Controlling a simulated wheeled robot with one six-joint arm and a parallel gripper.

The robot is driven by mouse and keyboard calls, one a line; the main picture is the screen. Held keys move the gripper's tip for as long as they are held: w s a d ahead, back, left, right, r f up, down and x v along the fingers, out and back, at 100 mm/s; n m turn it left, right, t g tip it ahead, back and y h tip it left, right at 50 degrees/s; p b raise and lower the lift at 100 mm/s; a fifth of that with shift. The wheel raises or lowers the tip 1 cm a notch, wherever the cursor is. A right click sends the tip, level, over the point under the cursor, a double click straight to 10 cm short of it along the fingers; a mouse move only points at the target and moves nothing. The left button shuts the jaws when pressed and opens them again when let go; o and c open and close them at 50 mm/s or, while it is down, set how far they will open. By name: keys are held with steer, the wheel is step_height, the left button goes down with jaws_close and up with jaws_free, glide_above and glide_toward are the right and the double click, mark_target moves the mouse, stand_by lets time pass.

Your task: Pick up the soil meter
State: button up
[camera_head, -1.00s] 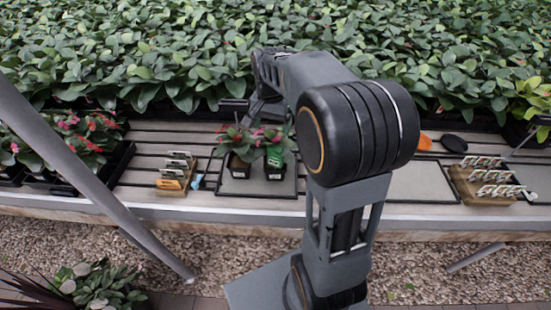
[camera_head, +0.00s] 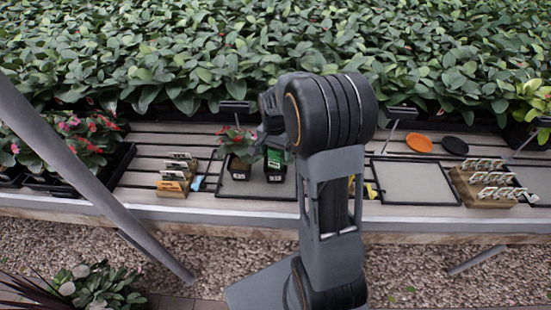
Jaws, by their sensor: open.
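I cannot make out a soil meter for certain. A small yellow thing (camera_head: 351,186) shows just right of my upright arm link, mostly hidden behind it, and I cannot tell what it is. The far end of my arm reaches over the bench, behind my large round elbow joint, near two potted plants. Only dark wrist parts show there. The jaws of my gripper are not visible, and nothing held can be seen.
Label boxes stand left (camera_head: 173,188) and right (camera_head: 482,198). A blue item (camera_head: 196,184) lies beside the left box. An empty tray (camera_head: 415,184), orange disc (camera_head: 419,144) and black disc (camera_head: 455,146) are right. Dense foliage lines the back.

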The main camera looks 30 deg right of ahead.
steer(key=shift+f, duration=1.45)
steer(key=c, duration=1.1)
steer(key=shift+r, duration=0.15)
step_height(320, 180, up, 10)
steer(key=shift+f, duration=0.1)
step_height(320, 180, up, 8)
steer(key=p, duration=0.7)
steer(key=shift+w+d+r, duration=0.15)
steer(key=shift+w+r, duration=0.1)
